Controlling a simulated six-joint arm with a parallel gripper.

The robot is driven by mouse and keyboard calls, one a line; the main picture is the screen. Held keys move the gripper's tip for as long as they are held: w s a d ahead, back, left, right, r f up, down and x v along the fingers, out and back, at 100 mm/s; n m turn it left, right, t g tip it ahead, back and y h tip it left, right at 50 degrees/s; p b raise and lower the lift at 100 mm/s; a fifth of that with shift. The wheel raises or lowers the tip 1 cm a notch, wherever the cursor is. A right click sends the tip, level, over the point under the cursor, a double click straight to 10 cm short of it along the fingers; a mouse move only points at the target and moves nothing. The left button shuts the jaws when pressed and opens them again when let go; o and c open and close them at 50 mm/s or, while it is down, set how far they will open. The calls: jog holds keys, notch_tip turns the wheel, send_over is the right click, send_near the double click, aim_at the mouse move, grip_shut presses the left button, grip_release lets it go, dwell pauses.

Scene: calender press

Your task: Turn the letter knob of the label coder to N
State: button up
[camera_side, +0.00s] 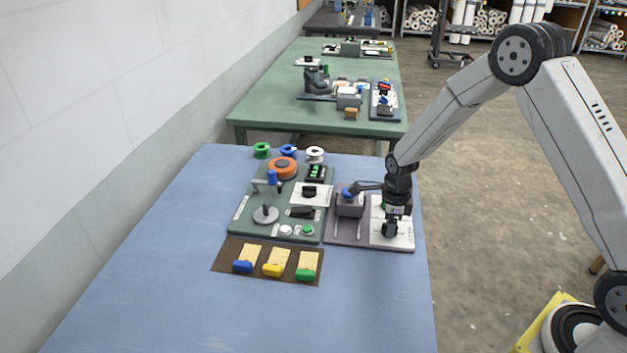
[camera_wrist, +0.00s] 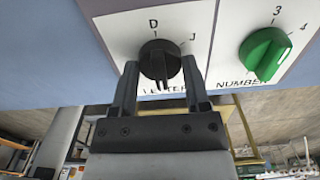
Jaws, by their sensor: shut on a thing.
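The letter knob (camera_wrist: 160,62) is black and sits on a white panel (camera_wrist: 112,28) in the wrist view. Its printed letters D, above, and J, to the upper right, are readable; the word LETTER below is partly covered by my fingers. My gripper (camera_wrist: 160,66) is shut on the letter knob, one finger at each side. A pale mark shows on the knob's lower part; I cannot tell for sure which letter it points at. N is not visible. In the side view my gripper (camera_side: 390,230) reaches down onto the white panel (camera_side: 406,241) and hides the knob.
A green number knob (camera_wrist: 265,52) stands close to the right of my gripper, with 3 and 4 printed near it. A grey block with a blue-knobbed lever (camera_side: 350,205) is just left of my gripper in the side view. The blue table's front (camera_side: 240,320) is clear.

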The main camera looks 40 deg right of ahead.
jog(key=o, duration=1.3)
jog(key=shift+r, duration=0.1)
jog(key=shift+r, duration=3.85)
jog(key=s+a+r+n+t, duration=0.1)
jog(key=s+a+n, duration=0.1)
jog(key=s+n, duration=0.3)
jog(key=s+a+r+n, duration=0.2)
jog(key=s+n, duration=0.3)
jog(key=n, duration=0.8)
jog(key=s+a+r+n+t, duration=0.1)
jog(key=s+a+r+n, duration=0.1)
jog(key=s+n, duration=0.3)
jog(key=shift+s+a+r+n+t, duration=0.1)
jog(key=shift+s+a+n+t, duration=0.1)
jog(key=shift+n, duration=0.85)
jog(key=shift+s+a+r+n+t, duration=0.1)
jog(key=shift+s+n, duration=0.1)
jog(key=shift+n, duration=0.85)
